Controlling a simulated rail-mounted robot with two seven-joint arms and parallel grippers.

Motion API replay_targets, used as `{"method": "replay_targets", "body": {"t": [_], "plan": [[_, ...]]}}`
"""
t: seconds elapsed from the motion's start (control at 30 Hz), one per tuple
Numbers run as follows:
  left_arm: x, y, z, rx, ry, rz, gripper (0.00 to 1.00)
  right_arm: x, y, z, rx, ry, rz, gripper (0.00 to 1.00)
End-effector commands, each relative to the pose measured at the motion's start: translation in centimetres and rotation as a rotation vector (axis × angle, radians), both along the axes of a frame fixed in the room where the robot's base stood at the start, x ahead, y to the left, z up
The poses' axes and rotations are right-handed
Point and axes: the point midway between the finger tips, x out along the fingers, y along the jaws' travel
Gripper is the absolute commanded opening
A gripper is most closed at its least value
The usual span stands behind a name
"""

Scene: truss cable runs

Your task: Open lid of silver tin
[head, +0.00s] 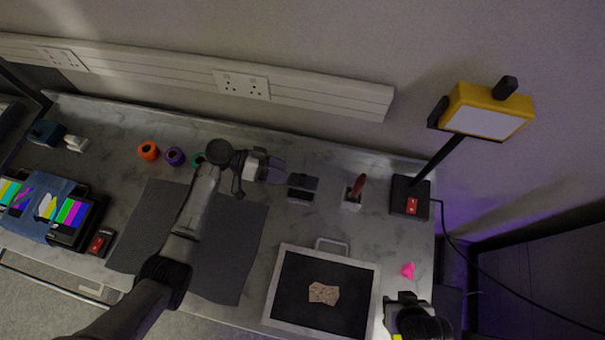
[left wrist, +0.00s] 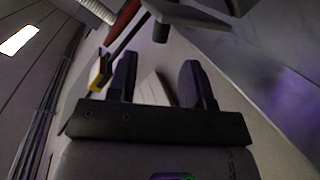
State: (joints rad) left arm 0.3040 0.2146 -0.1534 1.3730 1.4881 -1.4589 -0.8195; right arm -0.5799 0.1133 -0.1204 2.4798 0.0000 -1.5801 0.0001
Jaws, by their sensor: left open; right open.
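A small grey box that looks like the silver tin (head: 300,194) stands on the marble worktop, right of centre in the head view. A darker panel, perhaps its lid, shows at its far side; I cannot tell whether it is raised. My left gripper (head: 279,170) is open, just left of the tin, fingers pointing right. In the left wrist view its two dark fingers (left wrist: 158,85) are apart with nothing held between them. A dark block (left wrist: 190,14) hangs at the top there; I cannot tell what it is. My right gripper (head: 405,299) is open at the bottom right, away from the tin.
A white holder (head: 351,203) with a red-handled tool stands right of the tin, then a yellow work lamp (head: 487,110). A framed black tray (head: 277,310) lies in front. Tape rolls (head: 148,151) and a dark mat (head: 240,245) are left. The wall is behind.

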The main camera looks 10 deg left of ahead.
Motion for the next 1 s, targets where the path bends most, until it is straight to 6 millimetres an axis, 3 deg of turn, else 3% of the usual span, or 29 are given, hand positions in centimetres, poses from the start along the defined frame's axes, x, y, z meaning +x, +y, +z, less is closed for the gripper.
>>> {"method": "replay_targets", "body": {"t": [0.2,0.43,0.93,1.0], "plan": [[0.1,-3.6,-1.1,0.000,0.003,-0.001,0.46,0.0,0.0,0.6,-0.001,0.000,0.001,0.43],[0.2,-5.9,-1.9,0.000,0.002,-0.001,0.46,0.0,-0.3,0.9,-0.009,0.000,0.005,0.43],[0.3,-6.7,-2.3,0.002,0.001,0.000,0.46,0.0,-0.3,0.9,-0.009,0.000,0.005,0.43],[0.3,-6.7,-2.3,0.002,0.001,0.000,0.39,0.0,-0.2,0.9,-0.008,0.000,0.005,0.43]]}}
